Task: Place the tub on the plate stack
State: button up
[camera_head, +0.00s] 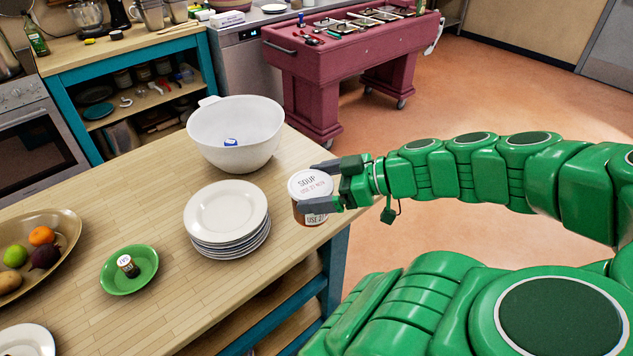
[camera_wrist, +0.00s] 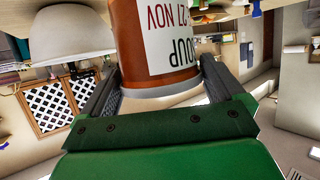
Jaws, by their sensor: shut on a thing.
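The tub (camera_head: 311,187) has a white lid marked "SOUP" and a reddish-brown body with a white label. My gripper (camera_head: 322,187) is shut on the tub, with one finger on either side. The tub is upright at the right edge of the wooden counter; I cannot tell whether it touches the counter. In the wrist view the tub (camera_wrist: 155,45) appears upside down between the fingers (camera_wrist: 155,92). The plate stack (camera_head: 227,213) is several white plates on the counter, a short way left of the tub, with its top plate bare.
A large white bowl (camera_head: 236,130) with a small blue item inside stands behind the plate stack. A green plate (camera_head: 128,281) with a small jar is to the left. A fruit tray (camera_head: 68,225) is at far left. Bare counter (camera_head: 150,220) lies between.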

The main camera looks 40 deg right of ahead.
jog(key=shift+s+a+r, duration=0.15)
jog(key=shift+s+r, duration=0.05)
jog(key=shift+s, duration=0.05)
